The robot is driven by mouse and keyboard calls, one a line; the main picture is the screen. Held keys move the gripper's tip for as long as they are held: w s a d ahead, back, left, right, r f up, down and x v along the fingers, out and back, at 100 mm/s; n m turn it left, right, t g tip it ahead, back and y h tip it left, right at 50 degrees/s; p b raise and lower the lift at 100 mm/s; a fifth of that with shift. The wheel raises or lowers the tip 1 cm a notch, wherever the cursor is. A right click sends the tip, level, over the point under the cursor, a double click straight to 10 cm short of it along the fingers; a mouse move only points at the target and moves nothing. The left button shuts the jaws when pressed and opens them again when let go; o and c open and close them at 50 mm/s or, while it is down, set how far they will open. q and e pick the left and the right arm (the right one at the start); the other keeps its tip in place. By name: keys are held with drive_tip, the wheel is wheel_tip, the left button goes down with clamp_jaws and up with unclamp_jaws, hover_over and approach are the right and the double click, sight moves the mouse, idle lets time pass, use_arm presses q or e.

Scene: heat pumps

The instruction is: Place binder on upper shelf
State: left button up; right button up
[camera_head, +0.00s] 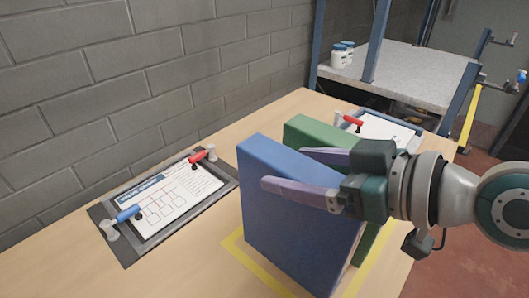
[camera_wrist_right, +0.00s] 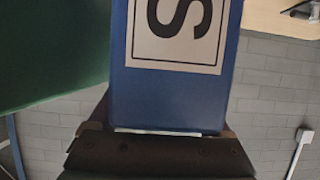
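The blue binder (camera_head: 288,232) stands upright on the wooden table, with a green binder (camera_head: 300,131) upright just behind it. My right gripper (camera_head: 284,168) comes in from the right and straddles the blue binder. One finger lies along its near face, the other between it and the green binder. Whether the fingers press on it is unclear. In the right wrist view, the blue binder's spine (camera_wrist_right: 170,95) with a white "S" label fills the space between the fingers, and the green binder (camera_wrist_right: 45,50) is at left. My left gripper is not in view. No upper shelf is clearly visible.
A clipboard (camera_head: 168,206) with red and blue clamps lies left of the binders. Another clipboard (camera_head: 385,128) lies behind them. Yellow tape (camera_head: 240,250) marks the table around the binders. A block wall borders the left.

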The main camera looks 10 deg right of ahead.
clamp_jaws()
idle(0.5)
drive_tip(key=shift+r, duration=0.1)
